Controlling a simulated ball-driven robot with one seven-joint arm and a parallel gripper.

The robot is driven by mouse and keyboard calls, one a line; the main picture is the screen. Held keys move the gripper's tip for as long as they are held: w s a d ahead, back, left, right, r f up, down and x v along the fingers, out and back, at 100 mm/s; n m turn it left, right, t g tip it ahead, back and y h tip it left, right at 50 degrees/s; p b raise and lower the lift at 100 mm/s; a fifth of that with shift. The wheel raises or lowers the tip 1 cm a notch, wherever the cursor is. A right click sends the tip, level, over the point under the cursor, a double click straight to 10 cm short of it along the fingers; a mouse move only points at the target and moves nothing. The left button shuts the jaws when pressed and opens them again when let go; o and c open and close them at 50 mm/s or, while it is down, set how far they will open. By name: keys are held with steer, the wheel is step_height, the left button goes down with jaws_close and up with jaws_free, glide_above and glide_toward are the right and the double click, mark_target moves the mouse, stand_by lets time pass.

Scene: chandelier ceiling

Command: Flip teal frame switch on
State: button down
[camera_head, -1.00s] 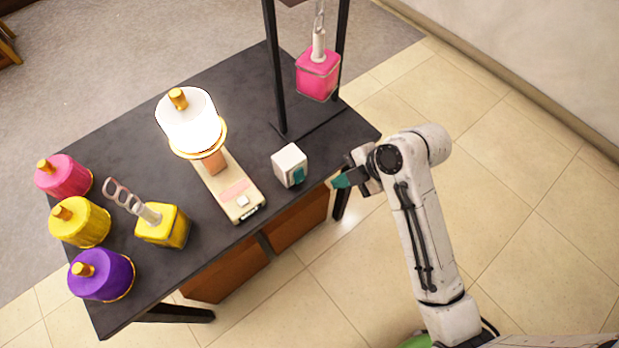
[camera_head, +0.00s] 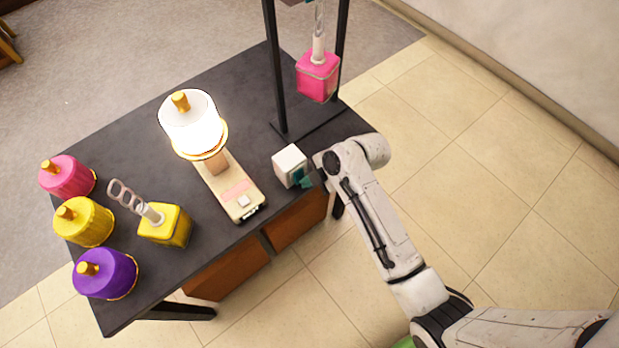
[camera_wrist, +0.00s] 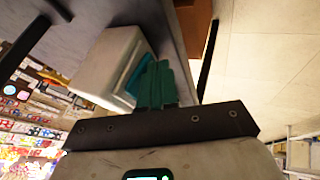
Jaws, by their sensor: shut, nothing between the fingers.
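The switch is a small white box (camera_head: 288,163) on the dark table near its right edge, with a teal part (camera_head: 297,176) on the side facing my arm. In the wrist view the white box (camera_wrist: 106,62) is tilted in the picture, and its teal part (camera_wrist: 139,74) lies just left of my fingers. My gripper (camera_head: 306,183) is at that teal side of the box. In the wrist view its teal fingers (camera_wrist: 158,84) are together and empty, partly overlapping the switch. I cannot tell whether they touch it. Whether the switch is on or off is not clear.
A glowing lamp (camera_head: 192,126) stands on a beige base (camera_head: 233,196) left of the switch. Pink (camera_head: 68,180), yellow (camera_head: 85,225) and purple (camera_head: 107,276) canisters and a yellow block (camera_head: 172,228) are further left. A pink block (camera_head: 317,77) hangs from a dark frame (camera_head: 273,70) behind.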

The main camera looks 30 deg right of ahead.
steer(key=shift+f, duration=0.1)
steer(key=shift+w+t+b, duration=0.25)
steer(key=shift+t+b, duration=0.15)
steer(key=shift+b, duration=0.25)
